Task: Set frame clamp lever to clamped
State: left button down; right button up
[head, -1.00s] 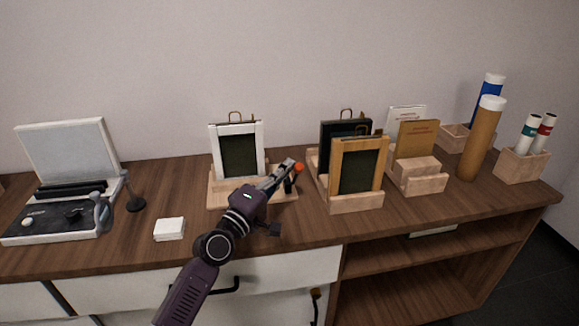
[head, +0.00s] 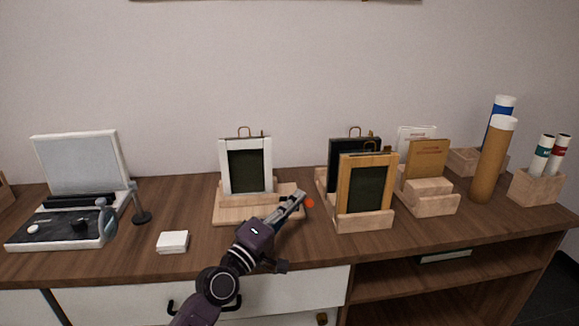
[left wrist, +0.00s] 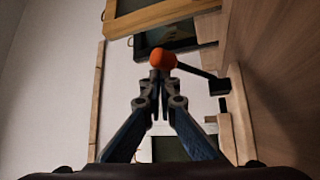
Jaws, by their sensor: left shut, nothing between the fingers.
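A white picture frame (head: 246,165) stands on a light wooden base (head: 233,214) left of the middle in the head view. The clamp lever's orange knob (head: 309,202) shows near the base's right end. In the left wrist view the orange knob (left wrist: 162,59) sits on a dark lever arm (left wrist: 196,74). My left gripper (head: 299,195) is shut and empty, its tips right at the knob. In the left wrist view the closed fingertips (left wrist: 160,78) lie just in front of the knob; I cannot tell whether they touch. The gripper hides part of the lever in the head view. My right gripper is out of view.
A wooden frame (head: 365,184) in a stand and a dark frame (head: 341,149) stand close to the right. A white block (head: 173,242) and an open-lidded device (head: 70,222) are at the left. The tabletop between block and base is clear.

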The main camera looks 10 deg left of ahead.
pick_arm(q)
jog(key=shift+s+d+f, duration=0.1)
jog(key=shift+s+f, duration=0.15)
jog(key=shift+f, duration=0.2)
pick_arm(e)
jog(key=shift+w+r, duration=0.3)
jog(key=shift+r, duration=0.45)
pick_arm(q)
jog(key=shift+s+d+f, duration=0.1)
jog(key=shift+d+f, duration=0.05)
jog(key=shift+s+a+f, duration=0.2)
jog(key=shift+s, duration=0.05)
jog(key=v, duration=1.1)
jog(key=shift+s+a+r, duration=0.1)
jog(key=shift+a+r, duration=0.25)
